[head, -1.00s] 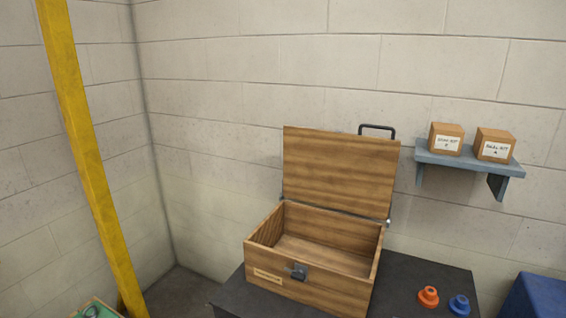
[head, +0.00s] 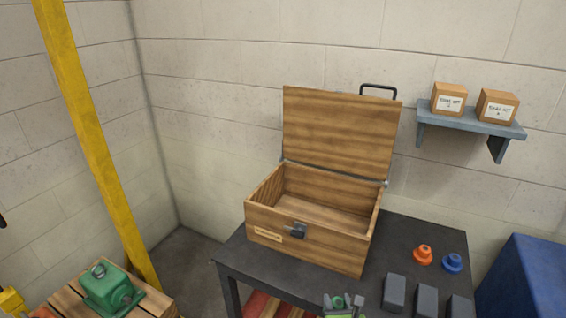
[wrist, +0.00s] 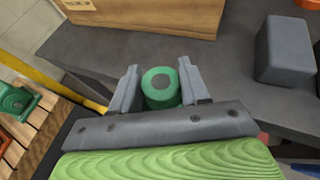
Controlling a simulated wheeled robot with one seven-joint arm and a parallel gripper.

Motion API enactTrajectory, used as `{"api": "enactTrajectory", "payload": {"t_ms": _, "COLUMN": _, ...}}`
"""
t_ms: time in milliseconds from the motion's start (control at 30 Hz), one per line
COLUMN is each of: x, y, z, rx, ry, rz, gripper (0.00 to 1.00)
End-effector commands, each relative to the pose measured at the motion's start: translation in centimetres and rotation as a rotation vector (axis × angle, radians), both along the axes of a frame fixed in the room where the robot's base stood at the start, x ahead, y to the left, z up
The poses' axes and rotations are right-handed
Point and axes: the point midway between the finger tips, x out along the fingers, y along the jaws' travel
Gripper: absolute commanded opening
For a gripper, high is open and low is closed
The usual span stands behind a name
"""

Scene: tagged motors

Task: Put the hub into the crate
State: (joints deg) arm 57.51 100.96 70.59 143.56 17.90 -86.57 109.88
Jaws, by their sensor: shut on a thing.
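My gripper (wrist: 161,88) is shut on a green hub (wrist: 160,86), a short round piece with a grey centre, held between the two grey fingers. In the head view my gripper (head: 345,303) shows at the bottom edge, with a bit of the green hub (head: 338,302) in it. The wooden crate (head: 265,236) stands on the dark table with its lid raised at the back. Its inside looks empty. The crate's front (wrist: 150,15) is at the top of the wrist view, beyond my gripper and apart from it.
An orange hub (head: 423,255) and a blue hub (head: 452,263) sit on the table (head: 245,263) right of the crate. Several grey blocks (head: 394,292) stand near the front edge. A green motor (head: 108,289) rests on a pallet at left, near a yellow post (head: 85,130).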

Motion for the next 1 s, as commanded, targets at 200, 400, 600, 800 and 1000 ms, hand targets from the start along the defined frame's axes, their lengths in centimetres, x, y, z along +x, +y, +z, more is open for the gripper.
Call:
{"api": "enactTrajectory", "payload": {"t_ms": 200, "x": 0.4, "y": -0.8, "z": 1.0, "rx": -0.012, "ry": -0.02, "rz": -0.014, "gripper": 0.0}}
{"api": "enactTrajectory", "payload": {"t_ms": 400, "x": 0.3, "y": -0.7, "z": 4.9, "rx": 0.0, "ry": -0.015, "rz": -0.018, "gripper": 0.0}}
{"api": "enactTrajectory", "payload": {"t_ms": 600, "x": 0.2, "y": -0.7, "z": 5.5, "rx": 0.002, "ry": -0.013, "rz": -0.018, "gripper": 0.0}}
{"api": "enactTrajectory", "payload": {"t_ms": 800, "x": 0.3, "y": -0.7, "z": 5.3, "rx": -0.001, "ry": -0.014, "rz": -0.016, "gripper": 0.0}}
{"api": "enactTrajectory", "payload": {"t_ms": 1000, "x": 0.3, "y": -0.7, "z": 5.4, "rx": -0.002, "ry": -0.014, "rz": -0.016, "gripper": 0.0}}
